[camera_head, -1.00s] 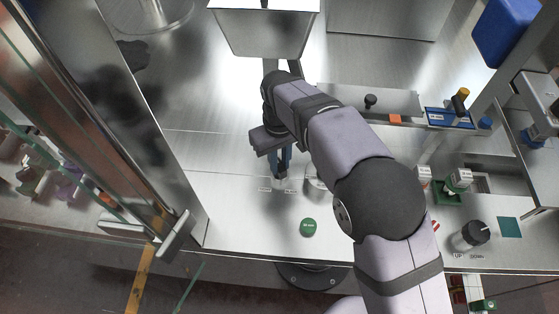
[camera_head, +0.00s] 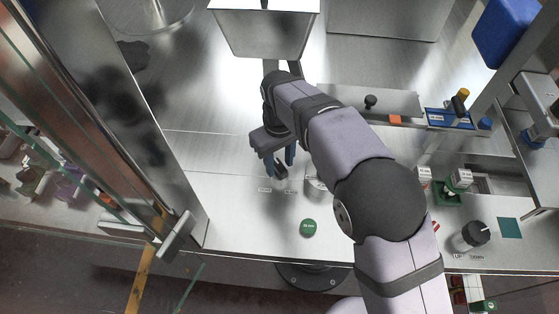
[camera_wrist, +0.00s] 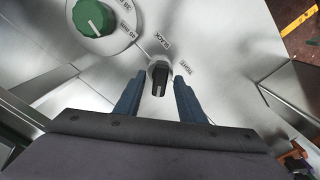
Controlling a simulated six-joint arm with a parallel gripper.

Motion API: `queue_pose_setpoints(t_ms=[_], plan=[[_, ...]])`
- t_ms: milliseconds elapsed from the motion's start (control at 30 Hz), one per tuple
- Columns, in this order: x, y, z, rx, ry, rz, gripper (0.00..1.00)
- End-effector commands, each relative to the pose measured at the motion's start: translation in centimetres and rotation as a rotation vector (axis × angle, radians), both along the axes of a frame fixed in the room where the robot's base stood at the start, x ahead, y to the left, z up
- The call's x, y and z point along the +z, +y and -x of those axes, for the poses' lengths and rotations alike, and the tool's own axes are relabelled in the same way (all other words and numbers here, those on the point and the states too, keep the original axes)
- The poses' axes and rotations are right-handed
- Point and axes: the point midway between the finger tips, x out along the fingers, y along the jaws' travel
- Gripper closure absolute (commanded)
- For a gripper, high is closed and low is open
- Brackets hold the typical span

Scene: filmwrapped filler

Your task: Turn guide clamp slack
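The guide clamp knob (camera_wrist: 160,76) is a small black bar-shaped knob on a pale round base, with a light line on its near end. Labels reading SLACK (camera_wrist: 163,41) and TIGHT (camera_wrist: 184,67) lie beside it. In the wrist view the light line faces my gripper, away from SLACK; I cannot tell the exact setting. My gripper (camera_wrist: 158,97) is open, its blue fingers on either side of the knob with a gap at each side. In the head view the knob (camera_head: 281,172) shows between the spread fingers (camera_head: 279,164).
A green dial (camera_wrist: 91,18) on a white disc is close by in the wrist view. A round green button (camera_head: 308,227) lies in front. A black UP/DOWN knob (camera_head: 476,233) and a blue tray (camera_head: 449,118) are to the right. A glass door (camera_head: 95,120) stands left.

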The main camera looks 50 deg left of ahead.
Motion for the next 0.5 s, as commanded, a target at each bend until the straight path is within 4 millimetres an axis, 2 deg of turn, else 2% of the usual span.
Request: queue_pose_setpoints(t_ms=[267,500], plan=[[0.6,0.0,0.0,0.000,0.000,0.000,0.64],[3.6,0.1,0.0,0.000,-0.001,-0.004,0.64]])
